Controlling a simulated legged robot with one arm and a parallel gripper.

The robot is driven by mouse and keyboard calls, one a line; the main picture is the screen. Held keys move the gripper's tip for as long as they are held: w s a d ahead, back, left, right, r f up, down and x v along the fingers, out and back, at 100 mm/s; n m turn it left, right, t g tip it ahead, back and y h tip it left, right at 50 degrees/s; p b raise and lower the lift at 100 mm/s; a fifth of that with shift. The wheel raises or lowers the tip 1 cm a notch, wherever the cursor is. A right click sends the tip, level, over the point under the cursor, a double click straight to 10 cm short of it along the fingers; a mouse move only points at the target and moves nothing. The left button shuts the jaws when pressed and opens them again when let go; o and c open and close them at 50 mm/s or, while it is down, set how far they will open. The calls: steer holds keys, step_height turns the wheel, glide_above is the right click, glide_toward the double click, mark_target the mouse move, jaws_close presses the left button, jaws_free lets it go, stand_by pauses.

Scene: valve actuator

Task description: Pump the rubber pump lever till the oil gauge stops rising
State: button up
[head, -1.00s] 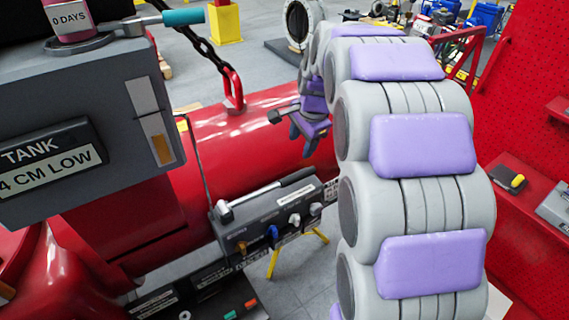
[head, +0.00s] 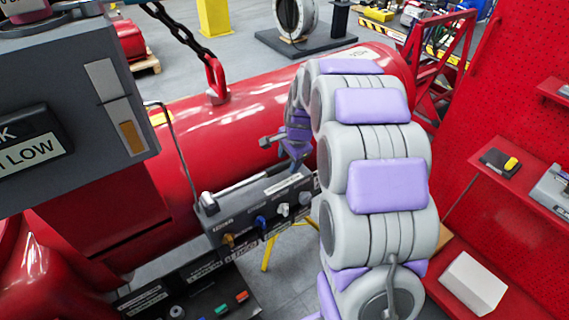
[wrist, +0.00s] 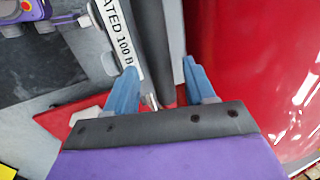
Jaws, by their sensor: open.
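The pump lever (head: 235,187), with a silver shaft and dark rubber grip, lies along the top of a grey pump box (head: 225,222). My gripper (head: 296,160) is at the grip end of the lever. In the wrist view my gripper (wrist: 158,80) is open, its blue fingers on either side of a dark bar (wrist: 145,45) that looks like the rubber grip. I cannot tell whether they touch it. The oil gauge (head: 131,137) is a narrow strip on the grey tank box (head: 90,85), with amber in its lower part. The tank label (head: 30,152) is partly cut off.
A large red cylinder (head: 240,125) lies behind the lever. Several coloured knobs (head: 260,221) line the pump box's front. A red pegboard wall with shelves (head: 490,195) stands at right, with a white box (head: 473,283) on the lower one. A chain (head: 180,30) hangs above the cylinder.

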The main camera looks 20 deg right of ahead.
steer(key=shift+w+d+f, duration=0.15)
steer(key=shift+d+f, duration=0.55)
steer(key=shift+d, duration=0.25)
steer(key=a, duration=0.4)
steer(key=shift+r, duration=0.1)
steer(key=shift+c, duration=0.3)
steer(key=shift+a, duration=0.15)
steer(key=shift+c, duration=1.4)
steer(key=d, duration=0.3)
steer(key=shift+w+d, duration=0.1)
steer(key=shift+d, duration=0.1)
steer(key=c, duration=0.5)
steer(key=shift+a, duration=0.15)
jaws_close()
steer(key=shift+a, duration=0.3)
